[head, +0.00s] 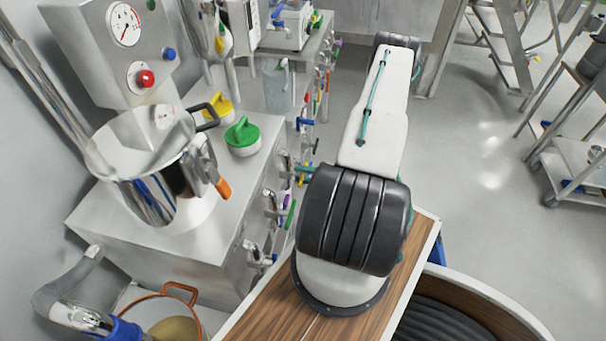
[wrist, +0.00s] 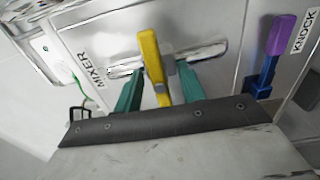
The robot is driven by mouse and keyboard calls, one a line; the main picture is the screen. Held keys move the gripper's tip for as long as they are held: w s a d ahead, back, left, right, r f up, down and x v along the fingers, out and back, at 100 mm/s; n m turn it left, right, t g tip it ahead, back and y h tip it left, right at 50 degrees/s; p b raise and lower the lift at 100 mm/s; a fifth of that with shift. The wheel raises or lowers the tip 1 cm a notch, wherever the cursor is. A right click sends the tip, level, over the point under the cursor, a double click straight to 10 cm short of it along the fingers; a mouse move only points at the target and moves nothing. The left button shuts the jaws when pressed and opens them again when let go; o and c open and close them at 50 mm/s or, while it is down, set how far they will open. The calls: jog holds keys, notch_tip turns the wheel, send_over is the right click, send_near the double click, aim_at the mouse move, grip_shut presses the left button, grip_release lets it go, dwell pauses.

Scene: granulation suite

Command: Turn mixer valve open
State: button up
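The mixer valve has a yellow lever handle (wrist: 155,68) in the wrist view. It sits on a short silver pipe (wrist: 195,50) on a pale panel, beside a label (wrist: 90,70) reading MIXER. My gripper (wrist: 159,72) has its two teal fingers on either side of the yellow handle, with a visible gap on each side. It is open, around the handle and not shut on it.
A blue valve handle with a purple tip (wrist: 278,45) stands right of the gripper, by a label (wrist: 306,32) reading KNOCK. In the head view, several coloured valves line the steel cabinet (head: 225,225). Open floor (head: 475,150) lies to the right.

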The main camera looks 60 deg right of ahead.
jog(key=shift+w, duration=0.1)
grip_shut()
dwell(0.3)
jog(key=n, duration=0.4)
jog(key=shift+n, duration=0.4)
jog(key=n, duration=0.4)
jog(key=shift+n, duration=0.3)
jog(key=n, duration=0.4)
jog(key=shift+n, duration=2.2)
